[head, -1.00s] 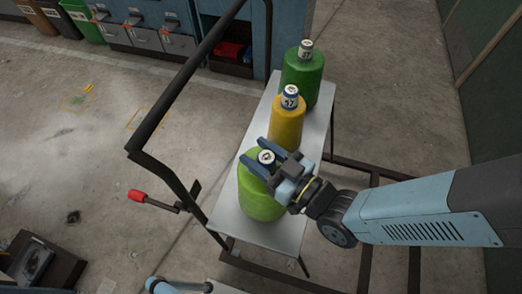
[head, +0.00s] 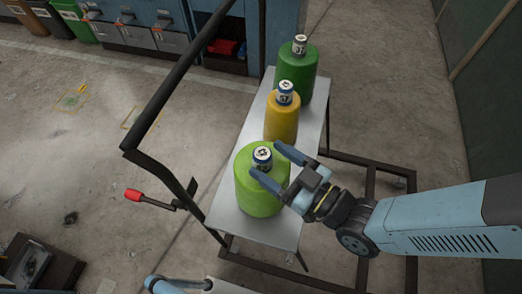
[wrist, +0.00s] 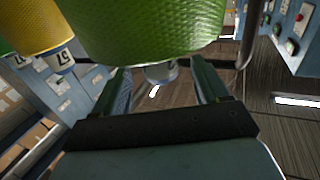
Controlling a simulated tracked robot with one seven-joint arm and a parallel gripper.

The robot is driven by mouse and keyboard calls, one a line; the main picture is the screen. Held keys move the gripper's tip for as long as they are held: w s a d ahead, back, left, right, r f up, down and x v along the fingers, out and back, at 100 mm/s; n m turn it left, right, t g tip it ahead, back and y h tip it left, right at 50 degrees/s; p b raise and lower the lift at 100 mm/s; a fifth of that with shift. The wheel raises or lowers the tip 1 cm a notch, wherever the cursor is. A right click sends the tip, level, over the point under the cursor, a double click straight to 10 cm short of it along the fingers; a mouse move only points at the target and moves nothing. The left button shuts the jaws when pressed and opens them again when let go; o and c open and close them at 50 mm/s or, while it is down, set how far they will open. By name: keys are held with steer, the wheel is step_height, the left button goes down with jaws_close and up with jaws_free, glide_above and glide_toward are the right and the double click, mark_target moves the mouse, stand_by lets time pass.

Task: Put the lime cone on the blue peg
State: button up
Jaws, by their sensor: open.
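The lime cone (head: 258,190), a rounded lime-green body, stands upright at the near end of a pale bench (head: 283,232). A short labelled cap (head: 262,153) sticks up from its top. My gripper (head: 266,159) is open and empty at the lime cone's top, coming from the right, its tips just beside the cap. In the wrist view the lime cone (wrist: 140,30) fills the top, and its pale cap (wrist: 160,72) shows between the spread fingers. I cannot make out a separate blue peg; the yellow body's cap (head: 285,91) has a blue band.
A yellow body (head: 281,122) and a dark green body (head: 296,75) stand behind the lime cone on the bench. A black rail frame (head: 185,85) runs along the left. A red-tipped lever (head: 134,195) juts out there. Blue cabinets (head: 155,20) are at the back.

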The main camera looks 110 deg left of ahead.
steer(key=v, duration=0.7)
steer(key=shift+w, duration=0.15)
